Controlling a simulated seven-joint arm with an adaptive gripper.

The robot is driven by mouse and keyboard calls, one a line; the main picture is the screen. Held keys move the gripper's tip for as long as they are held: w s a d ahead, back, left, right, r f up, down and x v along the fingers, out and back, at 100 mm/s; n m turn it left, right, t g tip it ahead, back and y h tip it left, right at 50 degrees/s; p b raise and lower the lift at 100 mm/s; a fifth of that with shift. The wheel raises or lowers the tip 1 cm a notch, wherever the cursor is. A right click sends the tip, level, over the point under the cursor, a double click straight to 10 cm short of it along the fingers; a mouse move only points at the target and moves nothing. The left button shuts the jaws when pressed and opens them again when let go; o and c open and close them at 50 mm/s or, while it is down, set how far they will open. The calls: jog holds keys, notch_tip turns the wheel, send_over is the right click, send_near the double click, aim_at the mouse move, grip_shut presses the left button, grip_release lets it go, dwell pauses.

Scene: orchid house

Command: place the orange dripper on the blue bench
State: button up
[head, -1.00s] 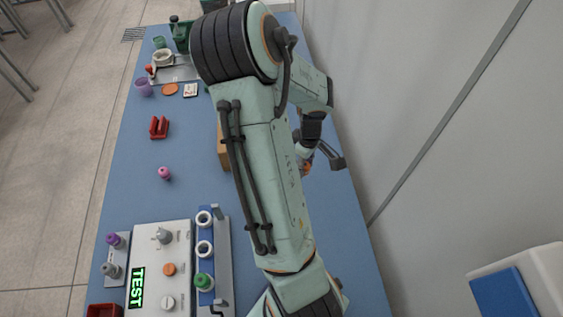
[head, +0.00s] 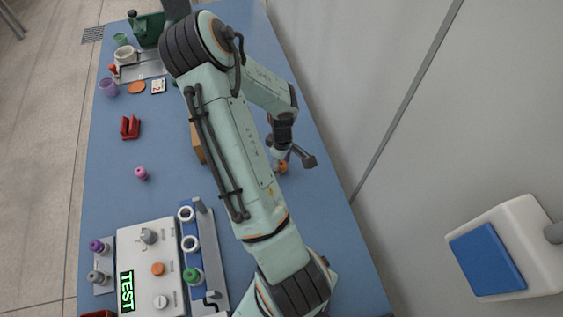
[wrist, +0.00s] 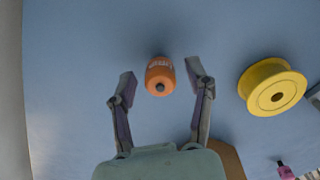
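The orange dripper (wrist: 159,75) is a small orange bottle with a dark tip, on the blue bench (wrist: 75,60). In the wrist view it sits between and slightly beyond the fingertips of my gripper (wrist: 160,82), with a visible gap on each side. My gripper is open and empty. In the head view my gripper (head: 291,158) is low over the right part of the bench, and an orange bit of the dripper (head: 283,167) shows beside it, partly hidden.
A yellow spool (wrist: 260,88) lies right of my gripper in the wrist view. A brown block (head: 198,143) is partly behind my arm. A pink bottle (head: 141,174), a red holder (head: 130,127) and a panel marked TEST (head: 150,240) stand to the left. A wall runs along the right.

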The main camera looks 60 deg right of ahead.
aim_at(281, 164)
notch_tip(281, 164, up, 12)
jog(key=w+a+r+y, duration=0.1)
jog(key=w+a+r, duration=0.15)
jog(key=a, duration=0.55)
jog(key=w+a+r+y, duration=0.15)
jog(key=a+r, duration=0.25)
jog(key=a, duration=0.4)
jog(key=s+a+r+n+h, duration=0.1)
jog(key=s+a+r, duration=0.3)
jog(key=s+a, duration=0.3)
jog(key=a, duration=0.4)
jog(key=shift+s+a+r+h, duration=0.35)
jog(key=shift+a, duration=0.05)
